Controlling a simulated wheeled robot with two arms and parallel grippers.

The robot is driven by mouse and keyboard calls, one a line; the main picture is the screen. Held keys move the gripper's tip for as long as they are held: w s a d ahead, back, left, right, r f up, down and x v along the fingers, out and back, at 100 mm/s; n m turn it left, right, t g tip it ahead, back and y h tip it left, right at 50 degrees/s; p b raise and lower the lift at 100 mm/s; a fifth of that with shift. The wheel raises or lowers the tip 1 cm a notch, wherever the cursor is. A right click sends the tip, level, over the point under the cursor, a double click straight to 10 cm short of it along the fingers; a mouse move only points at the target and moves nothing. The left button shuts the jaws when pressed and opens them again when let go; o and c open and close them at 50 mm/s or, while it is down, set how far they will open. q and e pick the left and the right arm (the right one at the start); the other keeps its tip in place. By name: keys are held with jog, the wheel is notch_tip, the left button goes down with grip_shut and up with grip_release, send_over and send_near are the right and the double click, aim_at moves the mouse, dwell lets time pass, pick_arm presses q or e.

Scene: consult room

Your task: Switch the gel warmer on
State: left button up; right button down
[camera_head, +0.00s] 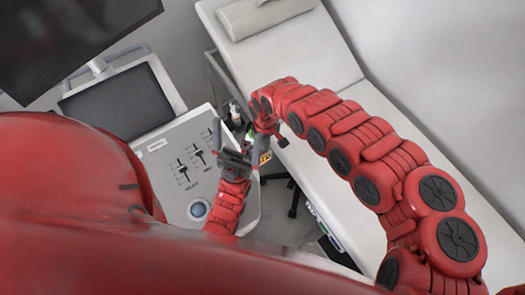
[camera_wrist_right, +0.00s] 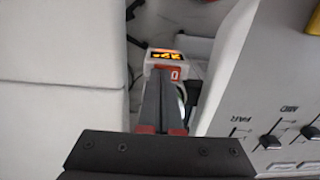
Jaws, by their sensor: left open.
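The gel warmer (camera_wrist_right: 165,56) is a small white box with lit orange characters on a dark display and a red switch (camera_wrist_right: 175,74) on its front. In the head view the warmer (camera_head: 264,157) is a small orange patch beside the ultrasound console, partly hidden by my grippers. My right gripper (camera_wrist_right: 160,82) has its fingers together, with nothing seen between them; the tips are at the warmer's front, close to the switch. I cannot tell whether they touch it. In the head view my right gripper (camera_head: 268,135) points down. My left gripper (camera_head: 230,138) is open and empty over the console's right edge.
The console (camera_head: 160,165) with sliders and a trackball stands left of the warmer. A bottle (camera_head: 235,112) stands near my right gripper. The white couch (camera_head: 290,55) lies to the right. A dark monitor (camera_head: 60,40) hangs at upper left.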

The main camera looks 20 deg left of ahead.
notch_tip(320, 180, up, 7)
jog(key=p, duration=0.5)
jog(key=shift+p, duration=0.35)
dwell(0.4)
